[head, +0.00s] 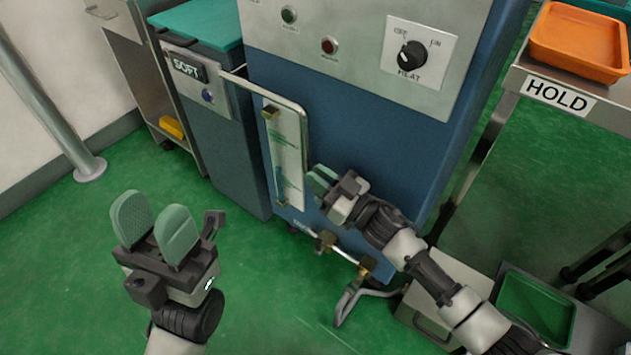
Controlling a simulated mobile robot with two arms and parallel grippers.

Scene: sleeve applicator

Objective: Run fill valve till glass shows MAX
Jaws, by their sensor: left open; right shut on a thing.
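The sight glass (275,160) runs up a pale scale plate (290,150) on the blue machine's front, between brass fittings. Its level and marks are too small to read. My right gripper (320,178) is just right of the plate's lower part. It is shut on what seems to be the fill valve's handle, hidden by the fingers. Brass pipe fittings (326,240) show below it. My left gripper (155,228) is open and empty, low at the left above the green floor, apart from the machine.
The machine's HEAT knob (411,55) is above. A SOFT-labelled cabinet (205,100) stands left. A HOLD-labelled rack (560,95) with an orange tray (580,58) stands right. Green floor (60,260) is clear at left.

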